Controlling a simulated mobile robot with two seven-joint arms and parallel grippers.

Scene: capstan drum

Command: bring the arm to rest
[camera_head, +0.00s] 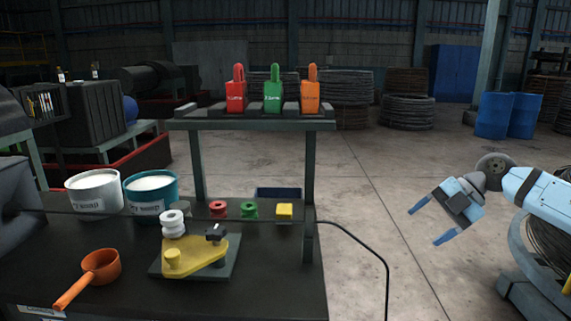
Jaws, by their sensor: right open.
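My right gripper (428,225) is on the right of the head view, on the light blue arm (545,194) that comes in from the right edge. Its two blue fingers are spread apart with nothing between them. It hangs in the air to the right of the dark workbench (285,285), apart from it, with the concrete floor behind. My left gripper does not show in this view.
The bench holds a white tub (95,204), a teal tub (151,205), an orange scoop (100,267), a yellow plate fixture (195,256) and a yellow block (284,211). Red, green and orange tags stand on the shelf (250,124). A black cable (386,275) loops right. A coil stands below my arm.

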